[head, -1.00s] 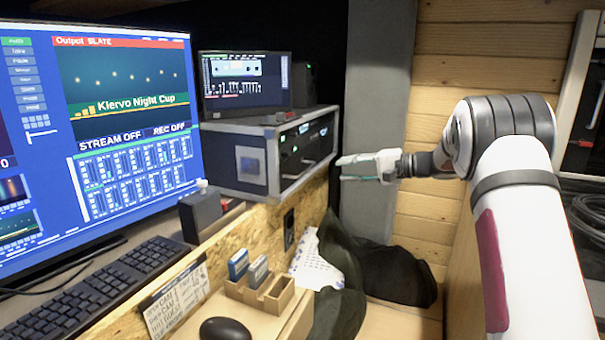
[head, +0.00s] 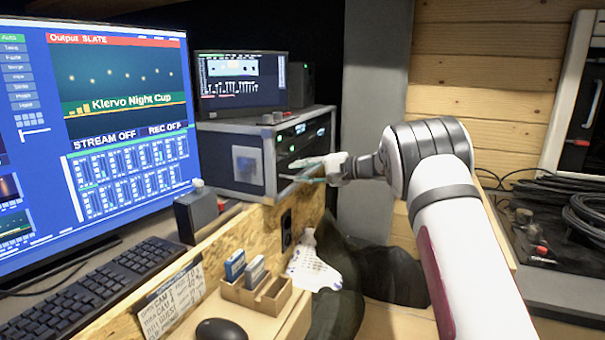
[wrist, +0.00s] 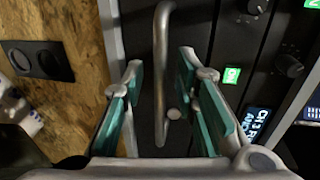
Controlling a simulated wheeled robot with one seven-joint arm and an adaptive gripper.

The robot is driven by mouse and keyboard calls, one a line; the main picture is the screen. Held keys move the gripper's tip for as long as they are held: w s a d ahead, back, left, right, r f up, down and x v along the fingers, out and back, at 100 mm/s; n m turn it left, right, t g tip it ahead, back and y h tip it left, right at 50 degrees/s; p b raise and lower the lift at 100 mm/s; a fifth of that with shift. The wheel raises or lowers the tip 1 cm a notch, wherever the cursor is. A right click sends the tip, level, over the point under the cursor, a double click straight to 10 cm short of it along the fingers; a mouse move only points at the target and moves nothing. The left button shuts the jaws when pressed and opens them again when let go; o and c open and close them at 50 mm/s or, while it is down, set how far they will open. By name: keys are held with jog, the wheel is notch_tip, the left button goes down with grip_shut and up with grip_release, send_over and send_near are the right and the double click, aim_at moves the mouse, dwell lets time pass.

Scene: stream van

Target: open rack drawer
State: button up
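The rack case (head: 228,182) stands on the desk to the right of the big monitor, with its dark front facing right. In the wrist view the black drawer front (wrist: 193,25) fills the middle and looks closed. A grey metal bar handle (wrist: 160,45) runs up and down the picture on it. My gripper (head: 312,167) is at the lower part of the rack front in the head view. In the wrist view my gripper (wrist: 165,75) is open, with its green pads on either side of the handle. I see no contact with it.
A small monitor (head: 242,80) stands on the rack. Beside the drawer front are knobs and green-lit displays (wrist: 232,75). A wooden panel with a black socket (wrist: 38,62) is at the left. Dark cloth (head: 385,275) lies below my arm.

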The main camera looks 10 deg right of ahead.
grip_shut()
jog(key=f+b+v, duration=0.2)
jog(key=f+v, duration=0.2)
jog(key=v, duration=1.5)
jog(key=shift+s+d, duration=0.2)
jog(key=shift+d, duration=0.15)
grip_release()
jog(key=shift+r, duration=0.1)
